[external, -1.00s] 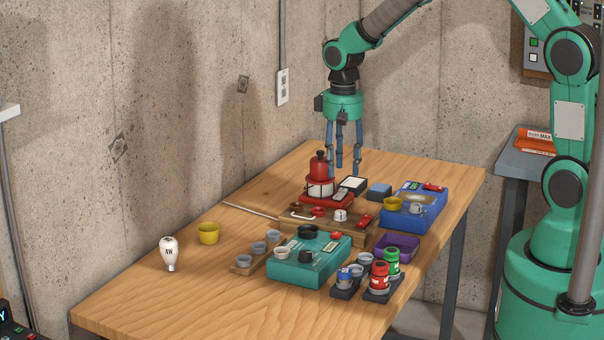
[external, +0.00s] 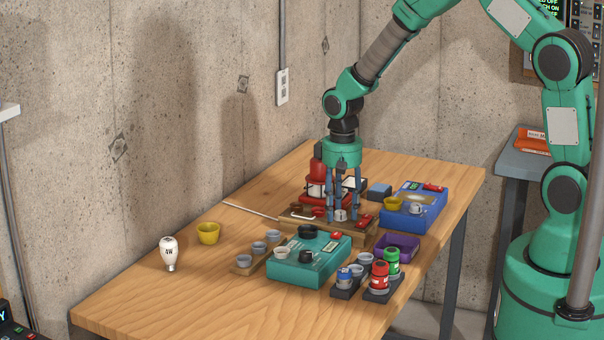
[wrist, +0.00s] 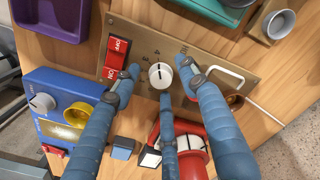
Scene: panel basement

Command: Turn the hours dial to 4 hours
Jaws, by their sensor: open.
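A round white dial (wrist: 160,75) with a dark pointer mark sits on a brown panel (wrist: 140,35) in the wrist view. In the external view the dial (external: 340,214) shows low between my fingers. In the external view my gripper (external: 343,217) points straight down close to the panel. Another whitish dial (wrist: 42,103) is on the blue box (wrist: 70,85).
A red rocker switch (wrist: 116,55) and a white handle (wrist: 226,72) are on the panel near my fingers. A red device (external: 312,192) stands behind it. A teal box (external: 290,265) and a purple tray (external: 398,245) lie in front. The table's left part is mostly clear.

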